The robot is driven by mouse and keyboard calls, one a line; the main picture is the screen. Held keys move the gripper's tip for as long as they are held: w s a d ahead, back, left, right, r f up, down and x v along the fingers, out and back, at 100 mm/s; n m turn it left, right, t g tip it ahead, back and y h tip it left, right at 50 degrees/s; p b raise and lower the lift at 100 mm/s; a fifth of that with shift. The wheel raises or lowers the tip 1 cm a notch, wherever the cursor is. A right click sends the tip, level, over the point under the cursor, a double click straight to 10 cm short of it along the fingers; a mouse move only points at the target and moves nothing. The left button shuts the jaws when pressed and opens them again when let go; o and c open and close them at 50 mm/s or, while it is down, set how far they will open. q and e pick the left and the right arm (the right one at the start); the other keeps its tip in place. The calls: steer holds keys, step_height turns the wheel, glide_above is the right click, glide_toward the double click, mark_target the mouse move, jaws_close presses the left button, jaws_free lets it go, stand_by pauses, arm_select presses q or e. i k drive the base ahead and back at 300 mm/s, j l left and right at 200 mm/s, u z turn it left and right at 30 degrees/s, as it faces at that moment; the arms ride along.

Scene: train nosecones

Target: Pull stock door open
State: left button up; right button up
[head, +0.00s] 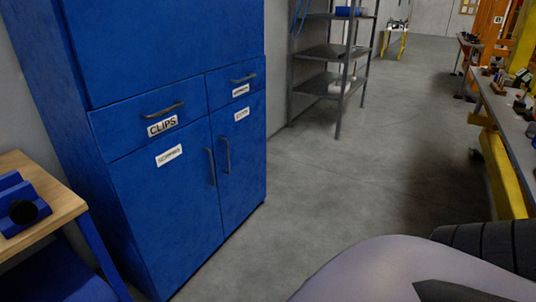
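A tall blue cabinet (165,40) stands at the left. Its two lower doors are shut. The left door (165,215) has a white label with blurred text and a dark vertical handle (211,167) near its right edge. The right door (242,165) has a similar blurred label and a vertical handle (227,155) near its left edge. I cannot read which label says stock. Above the doors are two shut drawers; the left drawer (110,127) is labelled CLIPS, and the right drawer (216,90) has a blurred label. Neither of my grippers is in view.
A wooden-topped table (70,205) with a blue fixture (20,205) stands left of the cabinet. A grey metal shelf (330,52) stands beyond it. A workbench (500,110) with yellow parts runs along the right. The grey floor (320,190) before the cabinet is clear.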

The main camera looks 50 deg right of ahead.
mark_target(238, 128)
steer(key=z, duration=1.35)
steer(key=i+l+u, duration=0.2)
steer(key=u, duration=0.15)
steer(key=i+l+u, duration=0.15)
steer(key=u, duration=0.2)
steer(key=i+l+u, duration=0.1)
steer(key=i+l, duration=0.15)
steer(key=l, duration=0.3)
steer(key=i+l+u, duration=0.15)
steer(key=i+l, duration=0.15)
steer(key=l, duration=0.25)
steer(key=i+l, duration=0.15)
steer(key=l, duration=0.2)
steer(key=i+l+u, duration=0.1)
steer(key=l, duration=0.3)
steer(key=i+l, duration=0.15)
steer(key=l, duration=0.25)
steer(key=i+l, duration=0.15)
steer(key=l, duration=0.2)
steer(key=i+l+u, duration=0.1)
steer(key=l, duration=0.3)
steer(key=i+l, duration=0.15)
steer(key=l, duration=0.25)
steer(key=i+l, duration=0.15)
steer(key=l, duration=0.25)
